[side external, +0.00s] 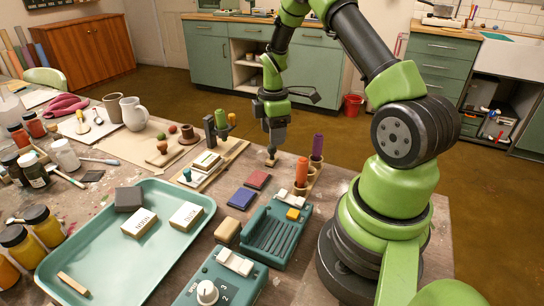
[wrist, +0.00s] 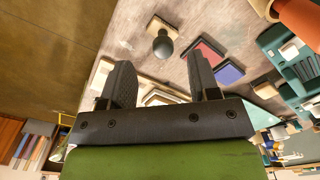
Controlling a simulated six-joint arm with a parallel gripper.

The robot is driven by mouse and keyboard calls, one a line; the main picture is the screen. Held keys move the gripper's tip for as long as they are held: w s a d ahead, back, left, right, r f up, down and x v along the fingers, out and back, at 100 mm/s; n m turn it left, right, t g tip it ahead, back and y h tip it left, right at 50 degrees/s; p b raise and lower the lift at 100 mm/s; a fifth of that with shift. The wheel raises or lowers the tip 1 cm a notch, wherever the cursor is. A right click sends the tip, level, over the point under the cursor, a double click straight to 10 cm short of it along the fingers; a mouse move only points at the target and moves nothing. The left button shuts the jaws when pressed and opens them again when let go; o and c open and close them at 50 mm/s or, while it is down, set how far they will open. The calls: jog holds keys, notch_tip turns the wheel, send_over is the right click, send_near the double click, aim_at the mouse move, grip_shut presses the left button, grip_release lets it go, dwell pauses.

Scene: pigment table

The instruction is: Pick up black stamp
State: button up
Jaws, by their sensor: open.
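The black stamp (wrist: 163,43) has a dark rounded knob on a small wooden base and stands on the table in the wrist view. In the side external view the stamp (side external: 271,161) shows small, just below my gripper (side external: 272,147). My gripper points down and is open and empty. In the wrist view the two dark fingers of my gripper (wrist: 160,64) stand apart, with the stamp lying ahead of the gap between their tips. I cannot tell the exact height of the fingertips above the knob.
A red pad (side external: 257,180) and a blue pad (side external: 241,199) lie near the stamp. A holder with an orange cylinder (side external: 301,171) and a purple cylinder (side external: 317,146) stands to the right. A wooden board with blocks is left. A teal tray (side external: 80,240) is front left.

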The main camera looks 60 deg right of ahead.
aim_at(272, 155)
jog(key=f, duration=0.5)
jog(key=shift+a+f, duration=0.25)
jog(key=shift+f, duration=0.15)
jog(key=c, duration=1)
